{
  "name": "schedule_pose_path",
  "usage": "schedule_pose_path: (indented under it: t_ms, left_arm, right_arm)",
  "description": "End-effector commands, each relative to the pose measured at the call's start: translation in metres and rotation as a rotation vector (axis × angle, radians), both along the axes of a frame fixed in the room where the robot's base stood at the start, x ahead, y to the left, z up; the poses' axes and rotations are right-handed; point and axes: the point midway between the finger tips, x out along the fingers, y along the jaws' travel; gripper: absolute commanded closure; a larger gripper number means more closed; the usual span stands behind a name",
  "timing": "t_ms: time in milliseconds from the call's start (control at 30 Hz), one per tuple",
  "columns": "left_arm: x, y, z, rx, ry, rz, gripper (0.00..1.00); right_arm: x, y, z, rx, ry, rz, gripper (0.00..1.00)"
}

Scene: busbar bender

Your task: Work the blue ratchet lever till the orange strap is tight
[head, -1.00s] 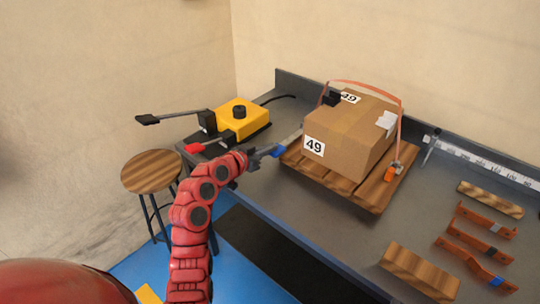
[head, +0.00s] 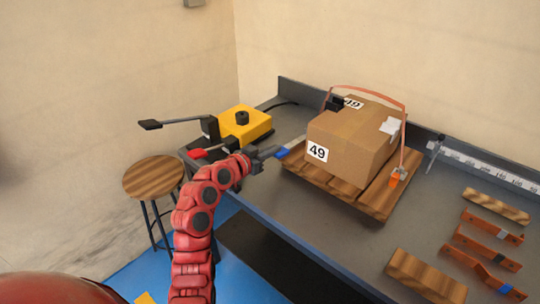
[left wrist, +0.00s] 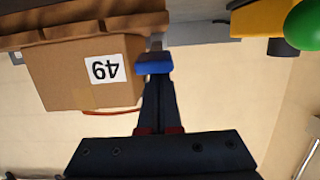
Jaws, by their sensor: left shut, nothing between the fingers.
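A grey ratchet lever with a blue end (head: 283,153) sticks out at the near left corner of the cardboard box (head: 345,140). My left gripper (head: 268,156) is shut and empty, with its fingertips at the blue end. In the left wrist view the fingers (left wrist: 156,92) reach up to the blue end (left wrist: 155,64); whether they touch it I cannot tell. The orange strap (head: 372,91) arches loosely above the box top and runs down its right side to an orange hook (head: 395,179). My right gripper is not in view.
The box stands on a wooden pallet (head: 372,200) on the grey bench. A yellow machine (head: 243,124) with black and red handles stands left of it. Wood blocks (head: 425,277) and orange busbars (head: 485,247) lie at the right. A round stool (head: 153,177) stands at the left.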

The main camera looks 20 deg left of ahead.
Motion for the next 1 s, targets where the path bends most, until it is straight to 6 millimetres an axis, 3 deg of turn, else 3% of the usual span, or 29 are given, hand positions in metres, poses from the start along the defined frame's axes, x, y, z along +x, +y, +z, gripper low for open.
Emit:
schedule_pose_path:
  t_ms: [67, 300, 500, 700, 1000]
  left_arm:
    - [0.007, -0.003, 0.024, 0.003, -0.007, -0.001, 1.0]
    - [-0.046, 0.018, 0.03, -0.001, -0.006, 0.006, 1.0]
    - [-0.075, 0.028, 0.04, -0.002, -0.006, 0.002, 1.0]
    - [-0.085, 0.031, 0.043, 0.0, -0.007, 0.002, 1.0]
    - [-0.086, 0.031, 0.043, 0.0, -0.006, 0.001, 1.0]
  right_arm:
    - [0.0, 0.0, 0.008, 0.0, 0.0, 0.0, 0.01]
    - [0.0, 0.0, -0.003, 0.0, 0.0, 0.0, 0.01]
    - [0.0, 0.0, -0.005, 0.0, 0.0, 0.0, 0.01]
    - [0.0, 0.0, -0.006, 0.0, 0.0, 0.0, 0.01]
    - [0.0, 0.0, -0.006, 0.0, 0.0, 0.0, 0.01]
